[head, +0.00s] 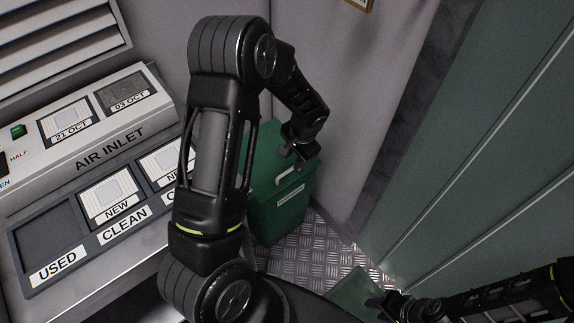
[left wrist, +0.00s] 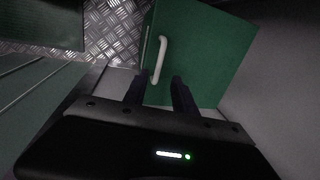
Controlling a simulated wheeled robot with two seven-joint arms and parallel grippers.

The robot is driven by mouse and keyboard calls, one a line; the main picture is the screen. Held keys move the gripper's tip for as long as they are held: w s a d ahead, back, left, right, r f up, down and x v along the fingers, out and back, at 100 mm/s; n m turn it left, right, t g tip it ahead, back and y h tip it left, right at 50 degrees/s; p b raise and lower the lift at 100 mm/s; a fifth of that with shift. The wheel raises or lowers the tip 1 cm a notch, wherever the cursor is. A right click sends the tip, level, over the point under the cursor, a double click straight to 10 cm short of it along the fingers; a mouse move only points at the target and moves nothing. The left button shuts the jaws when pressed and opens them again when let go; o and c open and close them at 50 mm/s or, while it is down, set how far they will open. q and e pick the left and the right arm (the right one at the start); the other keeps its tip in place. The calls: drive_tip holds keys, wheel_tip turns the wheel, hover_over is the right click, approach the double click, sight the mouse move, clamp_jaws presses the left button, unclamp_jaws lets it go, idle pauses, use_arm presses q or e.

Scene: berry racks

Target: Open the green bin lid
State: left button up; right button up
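The green bin (head: 280,212) stands on the metal floor in the corner, with a pale label on its front. Its lid (head: 268,158) lies closed on top and carries a white handle (head: 286,176). In the left wrist view the lid (left wrist: 205,50) fills the middle, with the white handle (left wrist: 159,60) near its left edge. My left gripper (head: 297,158) hangs over the lid just behind the handle. In the left wrist view its two fingers (left wrist: 160,90) are apart with nothing between them, and the handle is beyond them. My right gripper (head: 385,305) is at the lower right, its fingers unclear.
A bench with an air inlet panel (head: 110,148) and a tray of labelled filters (head: 50,245) stands left of the bin. Green wall panels (head: 480,150) rise on the right. Patterned metal floor (head: 315,250) lies open before the bin.

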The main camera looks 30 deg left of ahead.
sight(290, 169)
use_arm(q)
drive_tip(key=f, duration=0.3)
drive_tip(key=a+f, duration=0.1)
drive_tip(key=f, duration=0.1)
drive_tip(key=shift+w+f, duration=0.2)
drive_tip(key=shift+f, duration=0.15)
drive_tip(key=shift+c, duration=0.5)
drive_tip(key=c, duration=0.6)
clamp_jaws()
drive_tip(key=shift+a+r, duration=0.1)
drive_tip(key=shift+a, duration=0.1)
